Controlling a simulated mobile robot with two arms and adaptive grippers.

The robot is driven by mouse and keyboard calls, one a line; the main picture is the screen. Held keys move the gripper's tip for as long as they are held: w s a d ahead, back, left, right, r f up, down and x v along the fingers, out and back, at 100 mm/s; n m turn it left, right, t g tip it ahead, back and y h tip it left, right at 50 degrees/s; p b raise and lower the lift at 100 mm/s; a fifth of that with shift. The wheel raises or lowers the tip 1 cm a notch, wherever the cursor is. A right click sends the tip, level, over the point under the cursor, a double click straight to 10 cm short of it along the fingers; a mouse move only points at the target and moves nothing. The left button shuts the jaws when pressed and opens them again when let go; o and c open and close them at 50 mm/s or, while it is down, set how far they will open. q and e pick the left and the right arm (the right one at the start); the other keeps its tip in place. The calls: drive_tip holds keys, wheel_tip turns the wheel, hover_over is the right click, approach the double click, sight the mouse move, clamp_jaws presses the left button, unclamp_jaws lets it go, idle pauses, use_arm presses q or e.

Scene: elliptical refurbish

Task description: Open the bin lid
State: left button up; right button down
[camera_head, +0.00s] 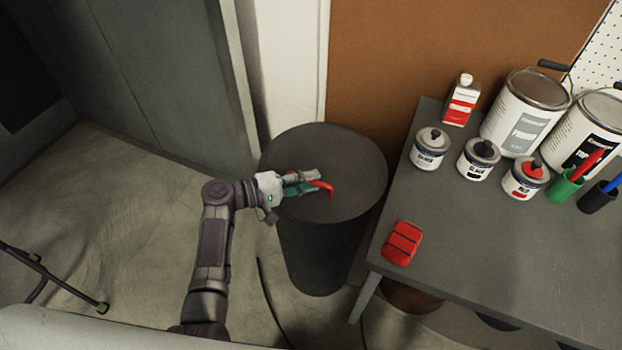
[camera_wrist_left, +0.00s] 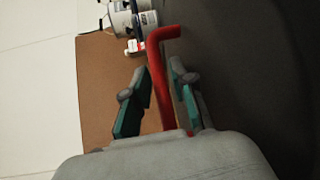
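The dark grey round bin (camera_head: 315,255) stands on the floor with its flat lid (camera_head: 352,165) on top, covering it. A red bent handle (camera_head: 329,187) is on the lid. My left gripper (camera_head: 310,183) is over the lid at the handle. In the left wrist view, the red handle (camera_wrist_left: 160,75) runs between the two teal fingers of my left gripper (camera_wrist_left: 158,95). The fingers are apart, with a gap between the left finger and the handle. The right finger is close to the handle; contact is unclear. My right gripper is not in view.
A grey table (camera_head: 480,240) stands close to the bin's right. It holds paint cans (camera_head: 525,110), smaller tins, a red-and-white bottle (camera_head: 461,100) and a red block (camera_head: 402,243). A grey cabinet (camera_head: 170,80) is behind left. Floor (camera_head: 130,210) to the left is mostly clear.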

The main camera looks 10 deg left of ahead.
use_arm(q)
drive_tip(key=shift+w+d, duration=0.15)
drive_tip(key=shift+d, duration=0.15)
clamp_jaws()
drive_tip(key=shift+f, duration=0.1)
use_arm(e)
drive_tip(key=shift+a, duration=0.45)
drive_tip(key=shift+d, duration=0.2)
